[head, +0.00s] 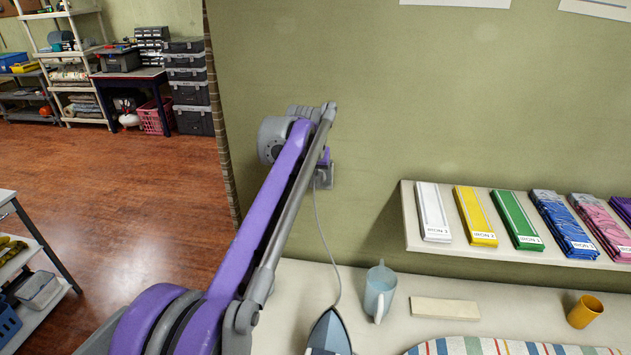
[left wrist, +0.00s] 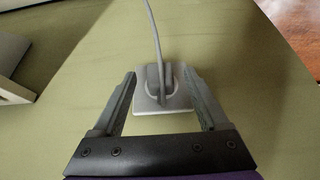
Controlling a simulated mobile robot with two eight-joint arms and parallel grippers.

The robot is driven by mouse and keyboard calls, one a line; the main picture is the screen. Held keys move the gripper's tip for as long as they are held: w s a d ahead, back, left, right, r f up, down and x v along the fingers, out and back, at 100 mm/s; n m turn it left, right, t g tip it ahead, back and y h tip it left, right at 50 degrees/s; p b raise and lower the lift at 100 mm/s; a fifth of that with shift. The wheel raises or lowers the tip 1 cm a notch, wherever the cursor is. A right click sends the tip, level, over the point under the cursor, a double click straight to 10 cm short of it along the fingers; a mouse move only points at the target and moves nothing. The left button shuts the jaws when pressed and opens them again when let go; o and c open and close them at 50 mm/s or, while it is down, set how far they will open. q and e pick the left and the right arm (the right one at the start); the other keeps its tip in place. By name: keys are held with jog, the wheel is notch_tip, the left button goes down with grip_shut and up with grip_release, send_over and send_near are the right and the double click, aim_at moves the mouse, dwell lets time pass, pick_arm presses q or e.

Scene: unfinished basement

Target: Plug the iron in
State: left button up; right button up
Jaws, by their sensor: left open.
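The iron (head: 328,335) stands at the bottom of the head view, its blue-grey soleplate showing and its lower part cut off. Its grey cord (head: 326,240) runs up to a wall outlet (head: 324,180), partly hidden by my left arm. In the left wrist view the grey plug (left wrist: 155,82) sits against the pale outlet plate (left wrist: 178,101), with the cord leading off the top. I cannot tell how deep it is seated. My left gripper (left wrist: 159,76) is open, its fingers on either side of the plug with gaps. It also shows at the wall in the head view (head: 325,160). My right gripper is out of view.
A wall shelf (head: 480,250) holds several folded coloured packs. Open wooden floor lies at left.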

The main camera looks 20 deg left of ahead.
pick_arm(q)
jog(key=v, duration=0.8)
jog(key=shift+r, duration=0.15)
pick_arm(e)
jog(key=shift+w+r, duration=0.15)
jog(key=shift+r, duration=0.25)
pick_arm(q)
jog(key=shift+s, duration=0.15)
